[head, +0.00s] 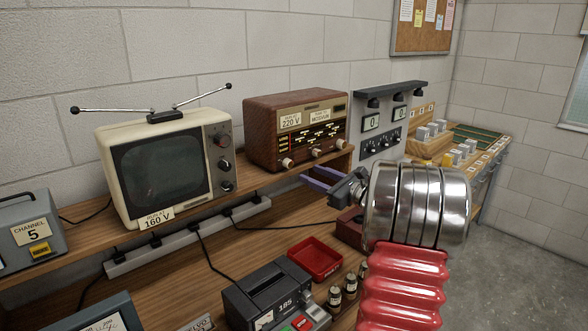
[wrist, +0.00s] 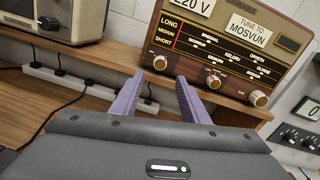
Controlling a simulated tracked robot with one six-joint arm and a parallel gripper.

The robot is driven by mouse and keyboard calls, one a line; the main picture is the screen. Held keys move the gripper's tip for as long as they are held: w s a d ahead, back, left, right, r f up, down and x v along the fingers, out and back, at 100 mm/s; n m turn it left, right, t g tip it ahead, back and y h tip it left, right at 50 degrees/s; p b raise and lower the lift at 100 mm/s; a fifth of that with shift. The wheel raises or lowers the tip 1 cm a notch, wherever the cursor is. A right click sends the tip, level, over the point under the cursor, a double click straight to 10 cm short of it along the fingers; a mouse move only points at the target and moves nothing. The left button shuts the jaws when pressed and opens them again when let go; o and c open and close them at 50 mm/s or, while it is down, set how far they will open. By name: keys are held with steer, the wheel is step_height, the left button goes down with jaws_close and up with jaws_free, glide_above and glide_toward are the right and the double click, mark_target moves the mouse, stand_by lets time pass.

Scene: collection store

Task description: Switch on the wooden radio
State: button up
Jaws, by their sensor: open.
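The wooden radio (head: 262,121) stands on the raised wooden shelf against the wall. It also shows in the wrist view (wrist: 285,22), with a dial of station names, a "220 V" label and a "TUNE TO MOSVUN" label. Three pale knobs run along its lower front: left knob (wrist: 160,63), middle knob (wrist: 213,82) and right knob (wrist: 258,98). My gripper (head: 308,176) is open, with nothing between its purple fingers. It is in front of and below the radio; in the wrist view (wrist: 158,84) the left knob appears just beyond the gap between the fingertips. No contact shows.
A cream television (head: 104,162) labelled 160 V stands left of the radio. A power strip (head: 186,236) with cables runs along the shelf front. A red tray (head: 316,259) and a dark grey device (head: 262,290) are below. A meter panel (head: 381,122) stands right of the radio.

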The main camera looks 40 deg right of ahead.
mark_target(291, 165)
steer(key=w, duration=0.8)
steer(key=shift+w+a, duration=0.3)
steer(key=shift+c, duration=0.5)
jaws_close()
